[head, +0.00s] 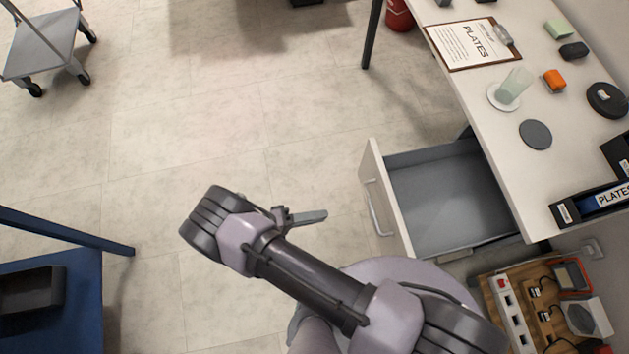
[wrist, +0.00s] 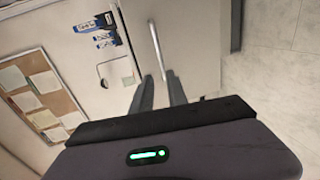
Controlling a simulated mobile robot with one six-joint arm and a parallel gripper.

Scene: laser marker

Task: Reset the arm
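My arm reaches up and left across the floor in the head view, with my gripper (head: 308,217) at its far side, pointing right toward the open drawer. In the wrist view my gripper (wrist: 160,82) shows two dark fingers with a gap between them and nothing held. The drawer (head: 446,200) is pulled out from under the desk and looks empty inside. Its handle (head: 375,212) is on the pale front, to the right of the fingertips and apart from them. The handle (wrist: 157,49) also shows beyond the fingertips in the wrist view.
The desk (head: 465,92) at right carries a clipboard (head: 470,44), a cup (head: 513,86), a dark disc (head: 535,134) and binders (head: 590,203). A blue table (head: 75,295) stands lower left, a cart (head: 45,45) upper left. The floor between is clear.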

